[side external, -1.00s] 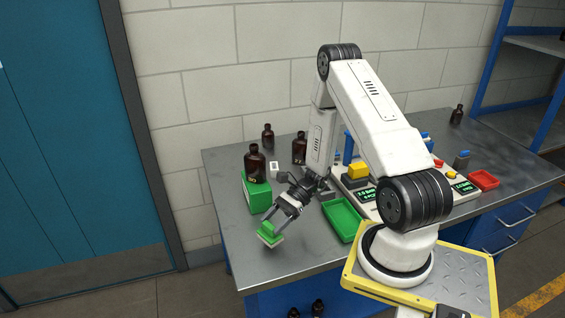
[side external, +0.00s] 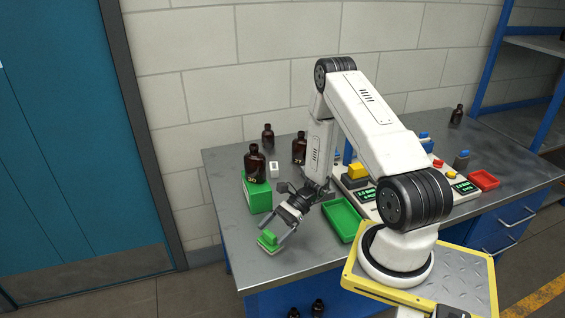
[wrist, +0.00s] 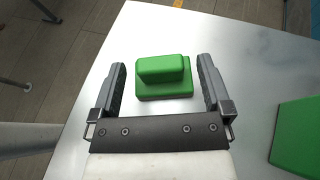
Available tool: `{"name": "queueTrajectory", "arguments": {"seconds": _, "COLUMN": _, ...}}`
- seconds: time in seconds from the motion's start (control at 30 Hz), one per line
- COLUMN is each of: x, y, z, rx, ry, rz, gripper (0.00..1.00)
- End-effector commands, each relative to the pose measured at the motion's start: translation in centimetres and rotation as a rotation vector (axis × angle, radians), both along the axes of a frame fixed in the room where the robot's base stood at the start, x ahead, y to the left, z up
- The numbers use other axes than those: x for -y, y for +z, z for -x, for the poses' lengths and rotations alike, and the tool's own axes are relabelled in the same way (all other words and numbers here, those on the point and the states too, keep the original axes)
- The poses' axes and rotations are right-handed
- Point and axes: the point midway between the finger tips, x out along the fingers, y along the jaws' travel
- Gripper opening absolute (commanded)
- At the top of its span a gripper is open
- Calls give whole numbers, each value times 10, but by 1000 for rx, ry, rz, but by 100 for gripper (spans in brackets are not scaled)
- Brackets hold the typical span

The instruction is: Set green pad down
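The green pad (side external: 268,241), a flat base with a raised green grip block on top, rests on the metal table near its front left edge. It lies level in the wrist view (wrist: 164,78). My gripper (side external: 275,236) is low over the pad. Its two fingers (wrist: 161,65) are spread wide on either side of the pad, with a visible gap on both sides. The gripper holds nothing.
A green block (side external: 257,196) with an amber bottle (side external: 255,165) on it stands just behind the gripper. A green tray (side external: 342,220) lies to the right. The metal table (side external: 300,255) is bare in front, and its edge is close to the pad.

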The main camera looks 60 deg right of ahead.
Motion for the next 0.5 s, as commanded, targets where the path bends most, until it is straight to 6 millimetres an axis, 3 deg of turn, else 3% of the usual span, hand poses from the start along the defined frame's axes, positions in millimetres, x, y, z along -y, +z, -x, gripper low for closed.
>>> {"name": "queueTrajectory", "arguments": {"seconds": 0.5, "x": 4, "y": 5, "z": 1, "rx": 0, "ry": -1, "rz": 0, "gripper": 99}}
